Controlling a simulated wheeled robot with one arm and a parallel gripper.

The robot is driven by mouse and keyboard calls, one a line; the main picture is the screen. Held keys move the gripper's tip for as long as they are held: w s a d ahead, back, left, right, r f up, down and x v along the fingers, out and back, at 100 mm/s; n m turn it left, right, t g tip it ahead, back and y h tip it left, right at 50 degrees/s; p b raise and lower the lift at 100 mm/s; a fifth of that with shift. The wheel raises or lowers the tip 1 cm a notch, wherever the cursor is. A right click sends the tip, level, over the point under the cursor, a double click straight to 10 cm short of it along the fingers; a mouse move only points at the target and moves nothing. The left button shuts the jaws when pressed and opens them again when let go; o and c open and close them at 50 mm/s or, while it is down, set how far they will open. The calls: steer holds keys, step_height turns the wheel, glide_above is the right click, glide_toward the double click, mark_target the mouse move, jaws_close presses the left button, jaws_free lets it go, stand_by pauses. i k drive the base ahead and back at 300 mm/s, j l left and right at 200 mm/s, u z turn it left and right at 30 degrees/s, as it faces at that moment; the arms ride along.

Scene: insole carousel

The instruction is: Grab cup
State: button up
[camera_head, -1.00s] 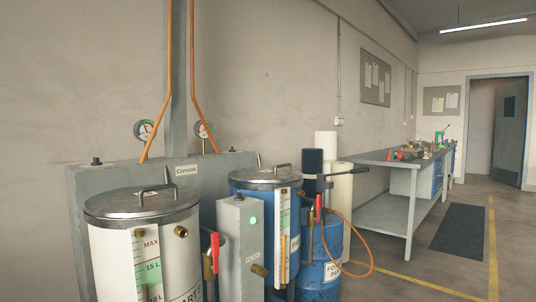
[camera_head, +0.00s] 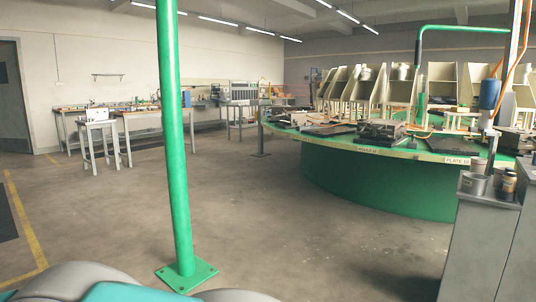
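In the head view, a small grey metal cup (camera_head: 474,183) stands upright on top of a grey cabinet (camera_head: 478,240) at the right edge. Just right of it, a brown jar (camera_head: 508,187) and another small container stand close together. My gripper is not in view.
A large round green carousel (camera_head: 380,180) with moulds and upright cream shelves fills the right middle. A green post (camera_head: 175,140) on a floor plate stands left of centre. Workbenches (camera_head: 140,112) line the back wall. The floor (camera_head: 300,230) between post and carousel is clear.

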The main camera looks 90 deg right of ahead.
mark_target(478, 164)
steer(key=z, duration=4.4)
steer(key=i, duration=0.45)
